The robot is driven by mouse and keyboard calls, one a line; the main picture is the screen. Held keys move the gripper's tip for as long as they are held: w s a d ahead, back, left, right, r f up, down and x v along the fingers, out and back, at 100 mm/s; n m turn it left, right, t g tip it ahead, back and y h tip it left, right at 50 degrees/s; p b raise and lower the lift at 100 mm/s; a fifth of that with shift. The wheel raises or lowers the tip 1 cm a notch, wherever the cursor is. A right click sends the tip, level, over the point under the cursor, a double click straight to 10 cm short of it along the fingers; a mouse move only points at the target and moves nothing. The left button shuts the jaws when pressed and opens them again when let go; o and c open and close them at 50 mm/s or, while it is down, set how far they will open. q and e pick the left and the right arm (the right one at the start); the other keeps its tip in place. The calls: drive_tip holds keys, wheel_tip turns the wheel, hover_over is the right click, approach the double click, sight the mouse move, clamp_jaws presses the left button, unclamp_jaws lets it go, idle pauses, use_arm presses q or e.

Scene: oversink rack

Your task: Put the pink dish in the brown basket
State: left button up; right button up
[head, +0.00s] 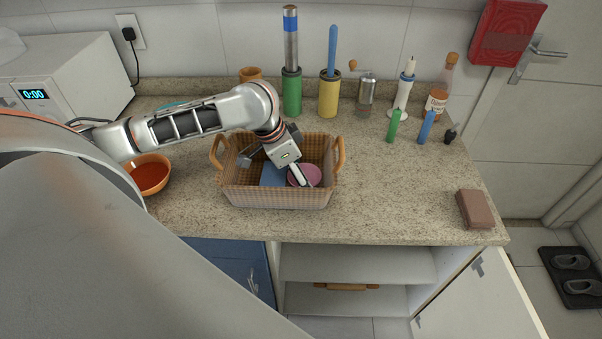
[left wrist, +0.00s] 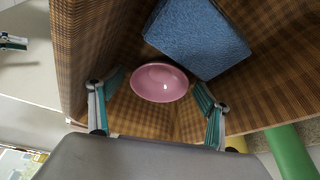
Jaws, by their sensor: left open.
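The pink dish (head: 311,174) is inside the brown woven basket (head: 275,197), towards its right side. In the left wrist view the dish (left wrist: 160,82) shows as a round bowl against the basket's plaid inner surface (left wrist: 85,40). My left gripper (head: 276,168) reaches into the basket from above, beside the dish. Its fingers (left wrist: 158,98) are spread wide on either side of the dish in the wrist view, with gaps to it. Nothing is held. My right gripper is not in view.
A blue block (head: 271,174) lies in the basket beside the dish. An orange bowl (head: 150,176) stands left of the basket. Green (head: 291,98) and yellow (head: 328,97) holders and bottles line the back. A brown box (head: 475,209) lies at right; the counter between is clear.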

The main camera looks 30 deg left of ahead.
use_arm(q)
drive_tip(key=v, duration=1.2)
drive_tip(key=shift+r, duration=0.2)
drive_tip(key=shift+d+f, duration=0.1)
